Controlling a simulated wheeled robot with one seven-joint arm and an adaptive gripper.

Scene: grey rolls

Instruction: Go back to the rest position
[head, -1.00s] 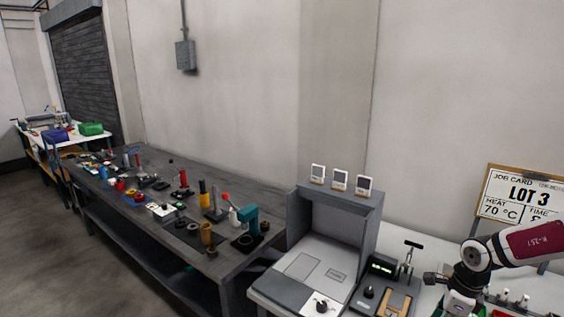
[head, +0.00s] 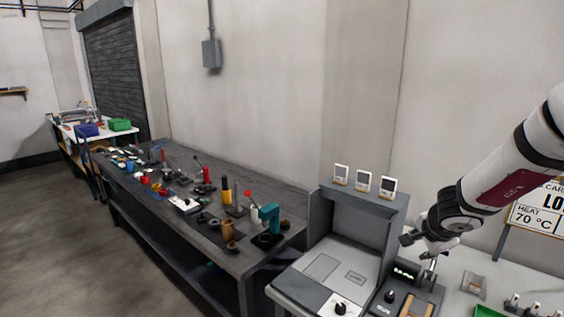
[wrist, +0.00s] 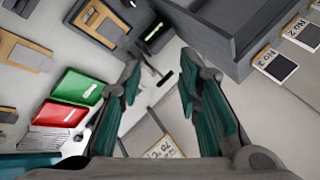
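My gripper (wrist: 160,78) is open in the wrist view, its two teal-padded fingers apart with nothing held between them. In the head view the end of my arm, with the gripper (head: 409,237), is at the right, in front of the wall and above the small device with a lever (head: 432,268). The fingers show only as small dark shapes there.
A grey open-fronted booth (head: 345,225) carrying three white timers (head: 364,181) stands left of my gripper. A job card board (head: 540,212) is behind my arm. The wrist view shows red (wrist: 81,87) and green trays. A cluttered dark bench (head: 215,255) runs along the wall.

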